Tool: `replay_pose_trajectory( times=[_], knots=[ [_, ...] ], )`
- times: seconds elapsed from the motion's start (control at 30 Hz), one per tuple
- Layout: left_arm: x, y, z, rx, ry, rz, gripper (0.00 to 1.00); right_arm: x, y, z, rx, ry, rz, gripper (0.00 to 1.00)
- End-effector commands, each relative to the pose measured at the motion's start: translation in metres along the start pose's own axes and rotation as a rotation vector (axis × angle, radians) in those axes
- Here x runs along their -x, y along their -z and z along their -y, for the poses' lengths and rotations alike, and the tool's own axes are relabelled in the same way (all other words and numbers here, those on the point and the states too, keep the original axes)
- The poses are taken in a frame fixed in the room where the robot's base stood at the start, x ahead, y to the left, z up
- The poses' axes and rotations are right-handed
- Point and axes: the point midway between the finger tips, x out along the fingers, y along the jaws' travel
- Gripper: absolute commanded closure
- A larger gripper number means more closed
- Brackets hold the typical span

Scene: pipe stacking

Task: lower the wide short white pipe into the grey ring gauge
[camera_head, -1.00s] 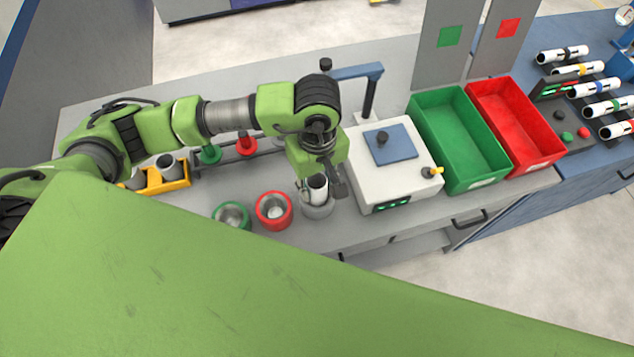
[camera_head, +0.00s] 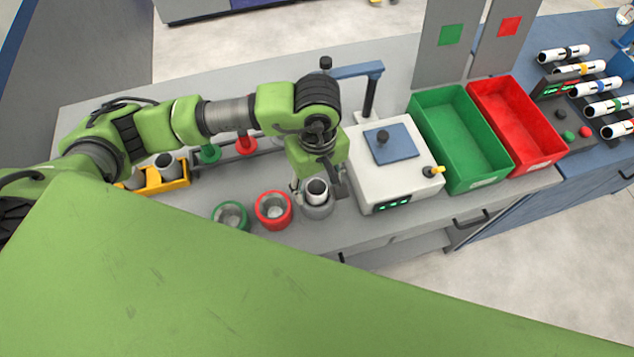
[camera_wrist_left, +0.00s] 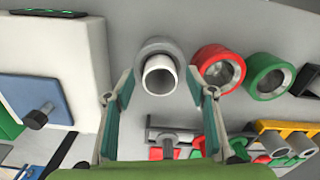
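The wide short white pipe (camera_head: 317,195) stands upright inside the grey ring gauge (camera_head: 319,211), with its upper end showing above the rim. In the left wrist view the pipe (camera_wrist_left: 158,80) sits within the grey ring (camera_wrist_left: 158,45), its open end facing the camera. My left gripper (camera_head: 319,188) is right above the ring. Its fingers (camera_wrist_left: 160,82) are spread on both sides of the pipe, with a gap on each side. How deep the pipe sits in the ring is hidden. My right gripper is out of view.
A red ring (camera_head: 273,210) and a green ring (camera_head: 231,216) stand left of the grey ring. A white box with a blue plate (camera_head: 385,180) is close on the right. Green (camera_head: 459,140) and red (camera_head: 515,125) bins lie beyond. A yellow holder (camera_head: 167,181) has short pipes.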

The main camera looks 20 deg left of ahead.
Motion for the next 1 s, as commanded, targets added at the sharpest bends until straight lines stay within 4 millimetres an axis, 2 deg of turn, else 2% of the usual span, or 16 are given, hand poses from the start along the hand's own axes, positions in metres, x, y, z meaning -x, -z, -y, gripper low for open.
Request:
replay_pose_trajectory(
  times=[0.17, 0.27, 0.7, 0.83, 1.0],
  knots=[
    [0.001, 0.000, 0.000, 0.000, 0.000, 0.000, 0.49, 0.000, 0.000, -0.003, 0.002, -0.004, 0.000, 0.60],
    [0.009, 0.001, -0.001, 0.000, -0.001, -0.001, 0.49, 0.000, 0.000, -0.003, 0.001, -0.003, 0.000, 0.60],
    [0.096, 0.001, -0.001, -0.001, -0.004, -0.003, 0.49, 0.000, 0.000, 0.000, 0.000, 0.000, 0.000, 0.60],
    [0.112, 0.000, -0.001, 0.000, -0.002, -0.001, 0.49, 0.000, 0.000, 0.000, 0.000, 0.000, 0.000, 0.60],
    [0.120, 0.000, 0.000, 0.000, 0.001, -0.001, 0.49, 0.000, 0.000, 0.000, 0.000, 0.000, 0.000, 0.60]
  ],
)
